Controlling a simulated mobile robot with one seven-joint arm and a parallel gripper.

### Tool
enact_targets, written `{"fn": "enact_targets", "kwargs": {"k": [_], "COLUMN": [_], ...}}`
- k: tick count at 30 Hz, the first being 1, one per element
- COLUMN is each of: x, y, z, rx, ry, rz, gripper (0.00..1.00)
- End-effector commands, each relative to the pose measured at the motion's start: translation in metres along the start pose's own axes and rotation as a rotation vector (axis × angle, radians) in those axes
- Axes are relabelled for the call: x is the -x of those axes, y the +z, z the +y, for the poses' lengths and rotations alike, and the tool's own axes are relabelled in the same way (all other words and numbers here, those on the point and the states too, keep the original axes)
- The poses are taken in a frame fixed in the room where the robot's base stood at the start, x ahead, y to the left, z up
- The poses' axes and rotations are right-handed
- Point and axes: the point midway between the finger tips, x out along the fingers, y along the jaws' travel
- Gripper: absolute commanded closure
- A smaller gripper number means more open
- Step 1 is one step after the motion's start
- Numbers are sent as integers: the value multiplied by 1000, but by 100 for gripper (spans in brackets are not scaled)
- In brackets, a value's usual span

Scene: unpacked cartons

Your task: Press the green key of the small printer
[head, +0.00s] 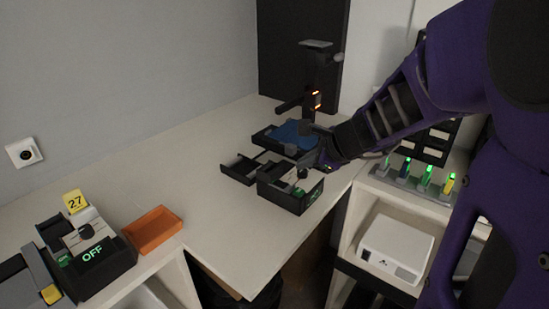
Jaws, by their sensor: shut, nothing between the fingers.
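A small black printer (290,197) with its lid open to the left stands near the right front edge of the worktop. Its pale top has a small green spot (299,192) that looks like the green key. My gripper (302,174) is above this printer, shut and empty, with the fingertips close over its top. I cannot tell whether they touch the key. A similar black unit (104,266) stands at the lower left, with a green "OFF" on its front and a small green patch on its left side.
A black tray with a blue pad (292,132) lies behind the printer, before a dark stand (318,75). An orange tray (153,230) and a yellow "27" tag (75,201) are at left. Several lit pens (425,178) and a white projector (395,247) are at right. The middle worktop is clear.

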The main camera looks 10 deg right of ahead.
Motion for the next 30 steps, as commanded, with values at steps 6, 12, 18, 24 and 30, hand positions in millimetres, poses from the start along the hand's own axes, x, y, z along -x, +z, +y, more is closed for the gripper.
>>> {"fn": "enact_targets", "kwargs": {"k": [6,12,18,24,30], "x": [-27,-34,-34,-34,-34], "y": [-20,-25,-25,-25,-25], "z": [20,25,25,25,25], "rx": [-1,0,0,0,0], "ry": [0,0,0,1,1], "rz": [0,0,0,0,0], "gripper": [100,100,100,100,100]}}
